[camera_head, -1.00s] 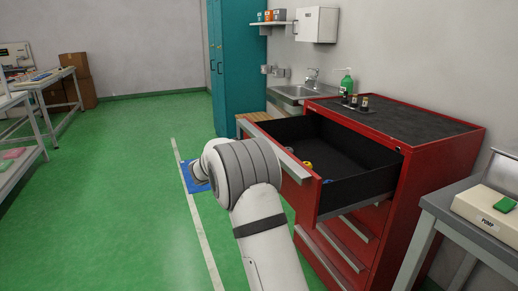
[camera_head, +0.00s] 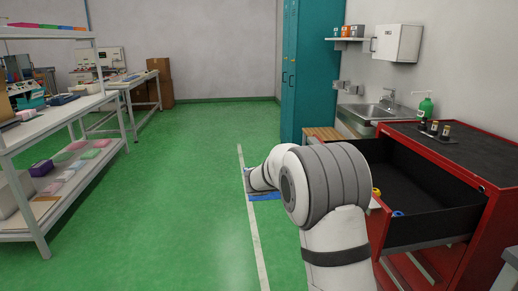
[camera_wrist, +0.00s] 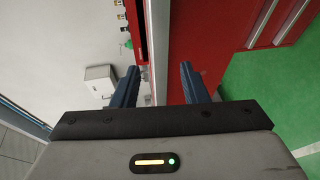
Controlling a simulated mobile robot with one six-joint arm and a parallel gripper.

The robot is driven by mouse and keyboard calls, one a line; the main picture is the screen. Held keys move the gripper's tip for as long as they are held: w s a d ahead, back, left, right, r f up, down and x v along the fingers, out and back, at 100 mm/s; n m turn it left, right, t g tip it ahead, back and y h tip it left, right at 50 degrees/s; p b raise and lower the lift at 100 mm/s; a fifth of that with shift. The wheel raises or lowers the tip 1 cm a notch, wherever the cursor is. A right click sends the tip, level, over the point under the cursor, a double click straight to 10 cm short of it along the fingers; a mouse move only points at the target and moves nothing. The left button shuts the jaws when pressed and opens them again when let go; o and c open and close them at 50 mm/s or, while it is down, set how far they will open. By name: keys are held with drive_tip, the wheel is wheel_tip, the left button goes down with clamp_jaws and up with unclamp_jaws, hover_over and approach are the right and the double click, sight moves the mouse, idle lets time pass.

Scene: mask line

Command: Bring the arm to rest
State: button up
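My arm reaches forward from the bottom of the head view, bent at a grey-banded joint, with a link pointing left over the floor. My gripper (camera_wrist: 156,88) shows in the wrist view with its two dark blue fingers apart and nothing between them. In the wrist view the red cabinet (camera_wrist: 205,40) lies beyond the fingers. The same red cabinet (camera_head: 485,150) stands at the right of the head view, its black-lined top drawer (camera_head: 430,215) pulled out beside my arm.
Yellow and blue rings lie in the drawer. Small bottles and a green bottle (camera_head: 425,108) stand near the cabinet's back. White shelving (camera_head: 85,105) lines the left. Green floor between is clear.

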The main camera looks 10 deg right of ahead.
drive_tip(key=s+a+r+m+g+y+p, duration=0.15)
drive_tip(key=s+r+y+p, duration=0.3)
drive_tip(key=s, duration=0.65)
drive_tip(key=s+r+m+g+y+p, duration=0.1)
drive_tip(key=s+r+g+y+p, duration=0.3)
drive_tip(key=s, duration=0.6)
drive_tip(key=s+a+r+m+t+y+p, duration=0.1)
drive_tip(key=s+a+y+p, duration=0.2)
drive_tip(key=s, duration=0.5)
drive_tip(key=s+a+r+t+y+p, duration=0.1)
drive_tip(key=s+a+r+y+p, duration=0.1)
drive_tip(key=s+a+p, duration=0.3)
drive_tip(key=s+a+y, duration=0.1)
drive_tip(key=s, duration=0.2)
drive_tip(key=shift+a+m+t+p, duration=0.3)
drive_tip(key=shift+a+m+t, duration=0.05)
